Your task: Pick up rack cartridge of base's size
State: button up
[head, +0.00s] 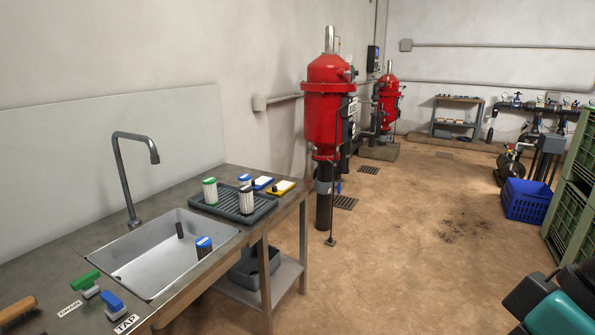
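A dark ribbed rack (225,212) lies on the bench right of the sink. On it stand a white cartridge with a green top (210,191), a cartridge with a blue top at the back (245,181), and a white-and-dark cartridge (246,201) in front of that. Another cartridge with a blue top (204,246) and dark body is in the sink basin, at its right side. Their sizes are hard to compare from here. I cannot tell which thing is the base. My gripper is not in view; teal and black parts at the lower right seem to be my arm.
The sink (150,265) has a tall faucet (130,170) and a dark upright piece (179,230) inside. Green (85,282) and blue (111,300) valve handles and a brush (17,310) are at the front left.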

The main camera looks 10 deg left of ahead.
aim_at(209, 185)
jog(key=z, duration=0.3)
jog(key=i, duration=2.7)
jog(key=u, duration=1.35)
jog(key=i, duration=0.75)
jog(key=u, duration=0.9)
